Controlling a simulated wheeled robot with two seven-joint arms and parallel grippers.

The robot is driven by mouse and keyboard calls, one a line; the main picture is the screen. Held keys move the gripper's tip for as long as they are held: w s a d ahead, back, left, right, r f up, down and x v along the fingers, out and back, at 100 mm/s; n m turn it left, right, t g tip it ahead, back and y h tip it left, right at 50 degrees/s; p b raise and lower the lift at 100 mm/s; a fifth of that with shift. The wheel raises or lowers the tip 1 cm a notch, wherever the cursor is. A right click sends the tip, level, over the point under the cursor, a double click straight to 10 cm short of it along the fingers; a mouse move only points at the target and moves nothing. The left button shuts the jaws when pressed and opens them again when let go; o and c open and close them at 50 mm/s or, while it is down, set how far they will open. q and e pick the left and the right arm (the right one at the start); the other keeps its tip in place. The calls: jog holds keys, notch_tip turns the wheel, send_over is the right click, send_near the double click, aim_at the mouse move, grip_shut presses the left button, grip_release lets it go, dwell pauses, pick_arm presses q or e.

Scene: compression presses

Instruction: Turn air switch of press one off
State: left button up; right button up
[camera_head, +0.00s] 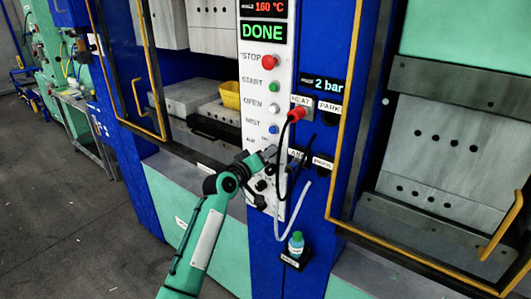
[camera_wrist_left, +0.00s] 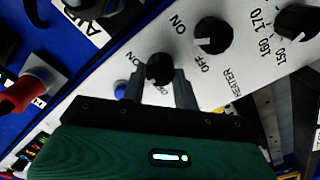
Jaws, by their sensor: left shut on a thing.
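The air switch is a black rotary knob (camera_wrist_left: 158,70) on the white control panel (camera_head: 266,100). In the left wrist view it sits between the two fingers of my left gripper (camera_wrist_left: 166,88), with ON and OFF printed beside it. My left gripper is shut on this knob. In the head view my left gripper (camera_head: 268,156) reaches the lower part of the panel and hides the knob there. The direction the knob points is hard to tell. My right gripper is not in view.
A black heater knob (camera_wrist_left: 212,36) and a temperature dial (camera_wrist_left: 298,20) are next to the gripped knob. A red plug (camera_head: 296,114) with a black cable hangs close to my gripper. The display (camera_head: 263,31) reads DONE.

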pick_arm(q)
jog(key=n+p, duration=0.2)
jog(key=n, duration=0.4)
jog(key=shift+n+p, duration=0.3)
dwell(0.4)
jog(key=o, duration=1)
jog(key=shift+a, duration=0.1)
jog(key=b+v, duration=0.4)
jog(key=v, duration=0.9)
jog(key=shift+s+a, duration=0.2)
jog(key=shift+s, duration=0.1)
